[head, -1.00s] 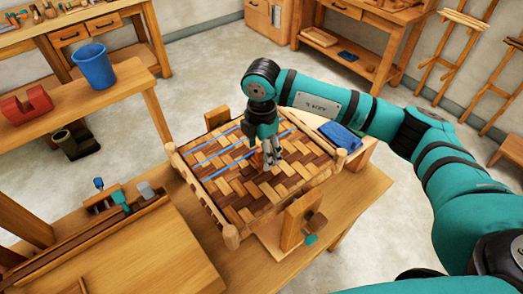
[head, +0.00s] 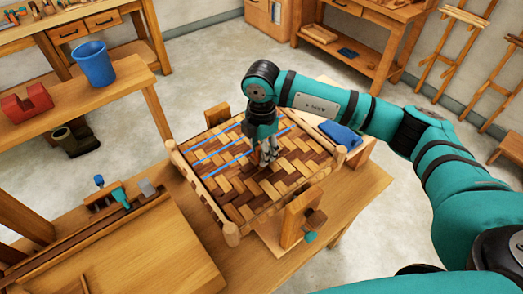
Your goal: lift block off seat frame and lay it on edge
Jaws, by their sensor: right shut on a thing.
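The seat frame (head: 231,235) stands on the wooden bench, with pale corner posts and a woven seat (head: 290,180) of light and dark bark strips. Blue strips lie across the far left part of the weave. My right gripper (head: 268,160) points down over the middle of the seat. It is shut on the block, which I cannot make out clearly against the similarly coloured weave. I cannot tell whether the block touches the seat. My left gripper is not in view.
Upright wooden supports (head: 298,218) stand at the near and far sides of the frame. A blue folded item (head: 341,136) lies at its right. The bench (head: 345,205) has bare room on the right. A blue bucket (head: 94,65) stands on a side table.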

